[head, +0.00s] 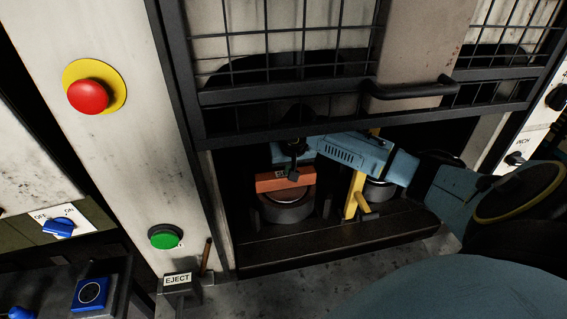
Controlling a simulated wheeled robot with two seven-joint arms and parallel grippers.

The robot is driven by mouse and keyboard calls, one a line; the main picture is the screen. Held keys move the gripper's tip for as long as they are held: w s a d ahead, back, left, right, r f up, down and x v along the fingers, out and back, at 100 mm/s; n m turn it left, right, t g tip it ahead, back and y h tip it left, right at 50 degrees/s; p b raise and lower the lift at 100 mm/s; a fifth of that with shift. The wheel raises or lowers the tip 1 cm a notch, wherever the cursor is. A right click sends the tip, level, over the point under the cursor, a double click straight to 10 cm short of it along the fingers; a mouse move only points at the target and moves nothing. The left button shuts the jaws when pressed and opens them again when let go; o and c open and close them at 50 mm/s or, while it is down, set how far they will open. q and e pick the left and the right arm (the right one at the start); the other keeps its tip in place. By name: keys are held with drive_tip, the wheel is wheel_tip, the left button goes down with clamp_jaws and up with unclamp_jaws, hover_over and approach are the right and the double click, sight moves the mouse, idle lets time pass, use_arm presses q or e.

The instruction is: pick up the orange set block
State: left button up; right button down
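The orange block (271,184) lies across the top of a dark round die (287,212) inside the machine's opening. Some lettering shows on its upper face, partly covered. My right arm comes in from the right, below the raised mesh guard. Its dark gripper (293,176) is at the block's upper edge, in front of part of it. Whether the fingers touch the block, or are open or closed, is too dark and small to tell. My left gripper is not in view.
The mesh guard (290,95) with a black handle (418,90) hangs above the opening. A yellow bracket (354,194) stands right of the die. A dark sill (335,240) edges the front. A red button (88,96), green button (165,237) and EJECT lever (206,256) are left.

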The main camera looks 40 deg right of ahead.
sight(285, 179)
drive_tip(key=w+d+f, duration=0.1)
drive_tip(key=w, duration=0.1)
drive_tip(key=w+d+f, duration=0.1)
drive_tip(key=w+f, duration=0.1)
drive_tip(key=w, duration=0.1)
drive_tip(key=w+d+f, duration=0.1)
drive_tip(key=w+d, duration=0.1)
drive_tip(key=shift+w+f, duration=0.25)
drive_tip(key=shift+f, duration=0.4)
drive_tip(key=shift+s+a+r, duration=0.1)
drive_tip(key=shift+s+r, duration=0.1)
drive_tip(key=shift+s, duration=0.05)
drive_tip(key=shift+s+a, duration=0.1)
drive_tip(key=shift+s, duration=0.1)
